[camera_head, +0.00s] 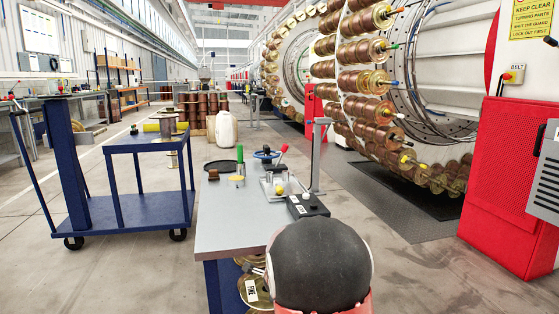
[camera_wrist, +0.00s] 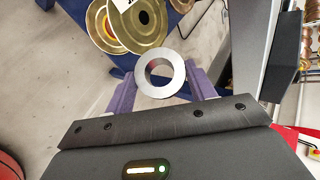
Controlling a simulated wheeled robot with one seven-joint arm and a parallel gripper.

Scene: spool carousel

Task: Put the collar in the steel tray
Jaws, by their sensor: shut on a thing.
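My gripper (camera_wrist: 162,78) shows in the wrist view, its two purple fingers shut on the collar (camera_wrist: 160,92), a plain silvery ring with its open hole facing the camera. The collar is held in the air, with spools and floor behind it. In the head view the gripper and collar are largely hidden behind my own dark rounded arm part. I cannot make out for certain a steel tray; a dark, shallow round dish (camera_head: 220,166) lies on the grey bench top (camera_head: 232,222), toward its far end.
The bench carries a green bottle (camera_head: 240,160), a fixture with a yellow knob (camera_head: 280,189) and a black box (camera_head: 307,206). Gold spools (camera_wrist: 141,22) sit low by the bench's blue frame. A blue cart (camera_head: 140,212) stands left. The bench top's near-left part is clear.

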